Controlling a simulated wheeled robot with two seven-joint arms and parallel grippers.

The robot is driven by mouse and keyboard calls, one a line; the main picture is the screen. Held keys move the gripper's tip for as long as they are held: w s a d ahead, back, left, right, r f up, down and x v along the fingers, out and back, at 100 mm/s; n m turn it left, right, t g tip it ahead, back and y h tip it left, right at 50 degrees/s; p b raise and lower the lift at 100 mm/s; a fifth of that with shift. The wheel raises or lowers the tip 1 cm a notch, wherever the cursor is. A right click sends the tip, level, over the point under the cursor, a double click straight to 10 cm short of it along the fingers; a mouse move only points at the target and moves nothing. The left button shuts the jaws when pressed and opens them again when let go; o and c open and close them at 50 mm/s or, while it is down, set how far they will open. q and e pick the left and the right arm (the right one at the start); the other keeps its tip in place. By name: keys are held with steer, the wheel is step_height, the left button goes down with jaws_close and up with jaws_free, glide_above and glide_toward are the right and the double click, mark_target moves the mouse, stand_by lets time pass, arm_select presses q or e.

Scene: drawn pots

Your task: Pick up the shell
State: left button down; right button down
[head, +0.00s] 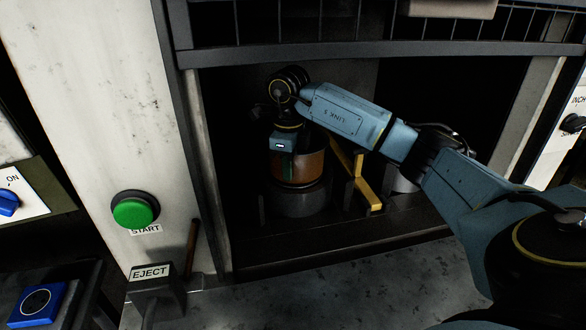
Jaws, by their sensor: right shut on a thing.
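The shell (309,167) appears as a copper-brown cylinder inside the dark bay in the head view. It stands upright on or just above a dark round base (300,202); I cannot tell whether they touch. My right gripper (287,160) reaches down from above and is shut on the shell at its upper near side. The wrist and gripper body hide part of the shell's top. My left gripper is not in view.
A yellow bracket (366,186) stands just right of the shell. The bay's dark frame (330,52) crosses above my arm. A white panel at left carries a green START button (134,210), with an EJECT label (150,272) below. A blue knob (8,203) is at far left.

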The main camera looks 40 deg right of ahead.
steer(key=shift+s+a+f, duration=0.1)
steer(key=shift+s+f, duration=0.05)
steer(key=r+p, duration=0.1)
steer(key=r, duration=0.6)
steer(key=shift+d+r, duration=0.15)
steer(key=shift+d, duration=0.05)
steer(key=s+d, duration=0.4)
steer(key=d, duration=0.4)
steer(key=s+d, duration=0.5)
steer(key=d, duration=0.4)
steer(key=shift+s+d, duration=0.15)
steer(key=shift+s, duration=0.05)
